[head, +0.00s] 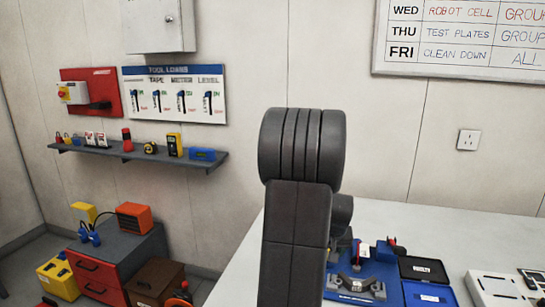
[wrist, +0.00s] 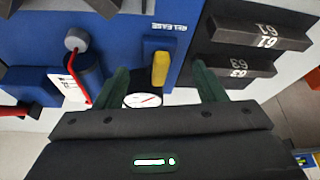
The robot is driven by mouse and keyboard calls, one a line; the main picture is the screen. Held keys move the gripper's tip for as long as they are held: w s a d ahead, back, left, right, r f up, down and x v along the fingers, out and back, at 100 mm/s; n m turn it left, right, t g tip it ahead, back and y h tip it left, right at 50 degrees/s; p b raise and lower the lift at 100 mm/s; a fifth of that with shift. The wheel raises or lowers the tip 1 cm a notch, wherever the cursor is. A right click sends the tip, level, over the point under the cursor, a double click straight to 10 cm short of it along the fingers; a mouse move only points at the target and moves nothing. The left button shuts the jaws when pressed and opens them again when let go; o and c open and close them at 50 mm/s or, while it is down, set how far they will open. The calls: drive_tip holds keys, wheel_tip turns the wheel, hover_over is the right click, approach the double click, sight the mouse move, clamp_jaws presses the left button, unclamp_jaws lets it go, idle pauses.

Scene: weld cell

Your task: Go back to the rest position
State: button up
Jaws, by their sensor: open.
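My gripper (wrist: 161,72) shows in the wrist view with its two green fingers spread apart. It is open, and nothing is held between the fingers. Beyond it is a blue fixture (wrist: 120,35) with an upside-down RELEASE label. A yellow lever (wrist: 160,68) on the fixture appears between the fingertips; I cannot tell whether anything touches it. A white round dial (wrist: 143,100) with a red mark is partly hidden by my gripper. In the head view my arm stands upright in the middle and my gripper is out of sight.
The white bench (head: 385,215) holds the blue fixture (head: 352,284), a black-and-blue case (head: 425,270) and a pale tray (head: 492,288). Dark numbered blocks (wrist: 255,35) are right of the fixture in the wrist view. A wall shelf (head: 140,153) and red drawers (head: 98,273) are at left.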

drive_tip(key=shift+d+n+y+b, duration=0.15)
drive_tip(key=shift+n+y+b, duration=0.6)
drive_tip(key=shift+n, duration=0.95)
